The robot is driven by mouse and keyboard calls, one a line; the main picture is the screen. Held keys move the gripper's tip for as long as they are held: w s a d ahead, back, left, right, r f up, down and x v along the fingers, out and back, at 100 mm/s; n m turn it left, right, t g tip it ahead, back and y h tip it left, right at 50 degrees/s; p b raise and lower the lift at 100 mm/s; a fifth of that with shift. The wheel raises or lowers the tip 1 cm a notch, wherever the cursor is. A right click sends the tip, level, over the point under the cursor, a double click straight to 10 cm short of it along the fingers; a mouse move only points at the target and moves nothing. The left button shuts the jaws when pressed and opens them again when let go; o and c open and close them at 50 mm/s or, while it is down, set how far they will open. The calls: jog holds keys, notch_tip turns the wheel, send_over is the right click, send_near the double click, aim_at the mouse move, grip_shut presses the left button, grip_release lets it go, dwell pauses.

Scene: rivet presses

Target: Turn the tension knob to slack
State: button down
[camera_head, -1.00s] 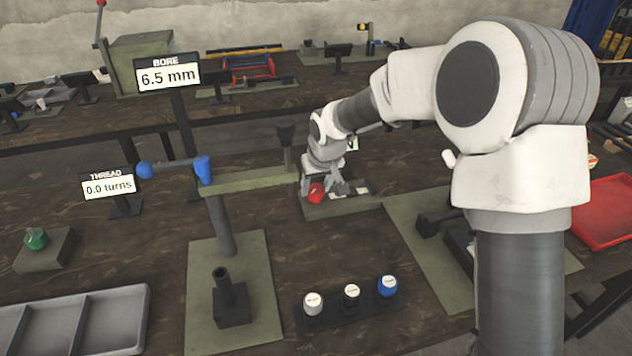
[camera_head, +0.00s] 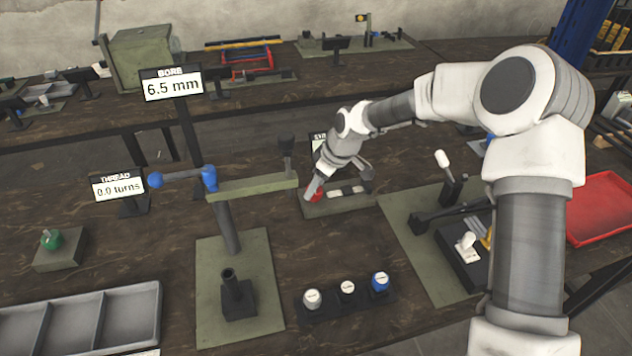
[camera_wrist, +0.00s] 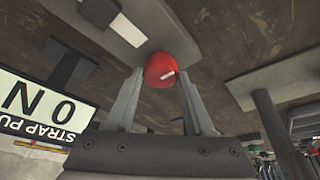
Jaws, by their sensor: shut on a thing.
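The red knob (camera_head: 317,195), which I take to be the tension knob, sits at the left end of a small green plate (camera_head: 345,206) in the head view. In the wrist view the red knob (camera_wrist: 160,68) shows a short white mark on its face. My gripper (camera_head: 315,190) reaches down to it at a slant. In the wrist view my gripper (camera_wrist: 160,77) has one finger on each side of the knob, shut on it. A sign (camera_wrist: 40,105) marked "STRAP PU…" appears upside down and seems to read 0 N.
A green press arm with a blue-knobbed lever (camera_head: 180,178) stands just left of the knob. A rack of several small knobs (camera_head: 347,290) lies in front. A white-handled lever fixture (camera_head: 445,165) stands to the right, with a red tray (camera_head: 602,207) beyond it.

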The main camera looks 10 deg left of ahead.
dwell(0.4)
jog(key=shift+c, duration=1.4)
grip_release()
jog(key=p+v, duration=0.1)
jog(key=v, duration=1.6)
jog(key=shift+r+p, duration=0.25)
jog(key=shift+p, duration=0.05)
jog(key=shift+w, duration=0.1)
